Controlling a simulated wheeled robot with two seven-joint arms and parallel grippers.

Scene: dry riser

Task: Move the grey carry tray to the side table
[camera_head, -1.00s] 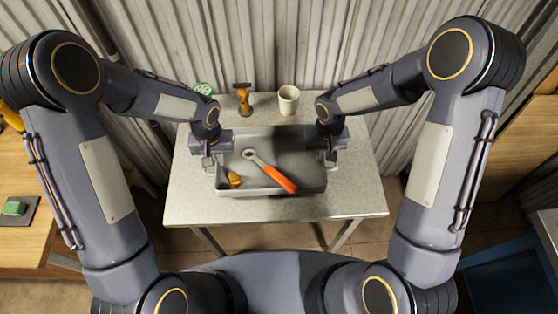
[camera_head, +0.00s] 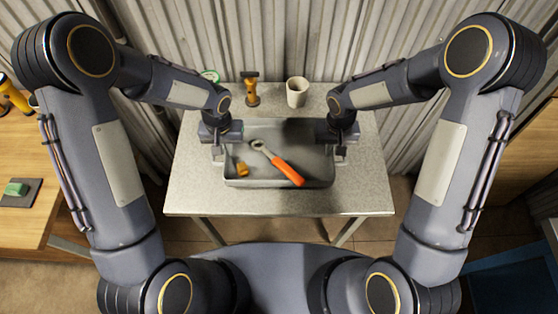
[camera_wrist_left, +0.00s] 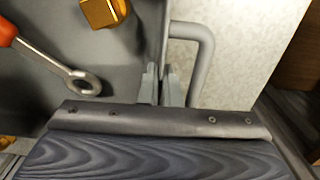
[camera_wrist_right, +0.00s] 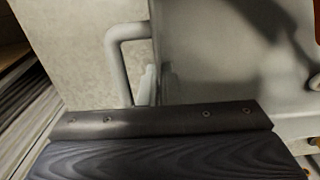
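The grey carry tray (camera_head: 240,183) is level on or just over the speckled table; I cannot tell if it touches. It holds an orange-handled wrench (camera_head: 285,170) and a small yellow-orange piece (camera_head: 242,169). My left gripper (camera_head: 217,152) is at its left end and my right gripper (camera_head: 341,152) at its right end. In the left wrist view, narrowly spaced fingers (camera_wrist_left: 160,85) close on the tray wall beside the handle loop (camera_wrist_left: 204,55). The right wrist view shows the same, with fingers (camera_wrist_right: 158,85) beside the other loop (camera_wrist_right: 118,60). Fingertips are partly hidden.
The speckled table (camera_head: 365,195) has a yellow-handled tool (camera_head: 251,92) and a pale cup (camera_head: 296,92) behind the tray. A corrugated wall stands behind. A wooden table (camera_head: 40,130) with a green block (camera_head: 16,188) is at the left. A blue surface (camera_head: 510,275) is at lower right.

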